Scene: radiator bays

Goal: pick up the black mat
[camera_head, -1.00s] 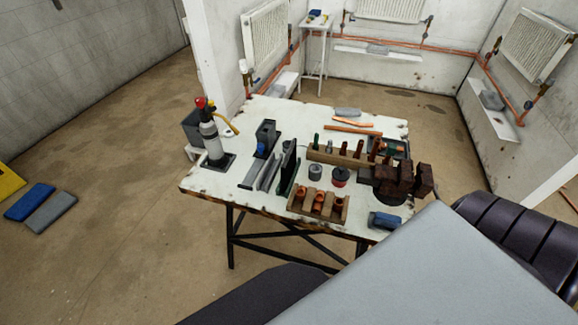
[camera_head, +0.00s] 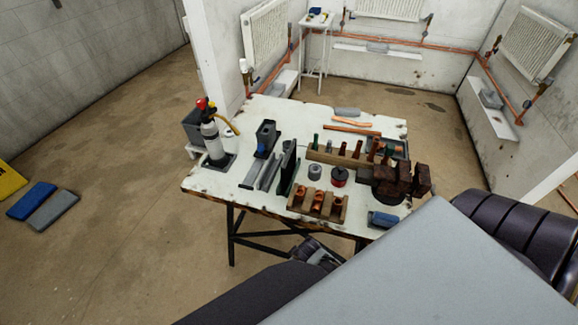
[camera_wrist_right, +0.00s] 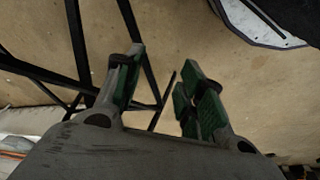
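A thin black sheet (camera_head: 289,168), which seems to be the black mat, stands upright among grey plates on the worktable (camera_head: 215,185). I cannot be sure it is the mat. My right gripper is open and empty in the right wrist view (camera_wrist_right: 163,85), its green-padded fingers apart over bare floor and table legs. A gripper that appears to be this one shows partly in the head view (camera_head: 318,252), below and in front of the table's near edge, well apart from the sheet. My left gripper is not visible.
A gas torch (camera_head: 211,140) stands left of the sheet. A wooden block with copper fittings (camera_head: 318,206) lies to its right, near the front edge. Brown blocks (camera_head: 392,178) are further right. Blue (camera_head: 32,199) and grey (camera_head: 54,210) pads lie on the floor at left.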

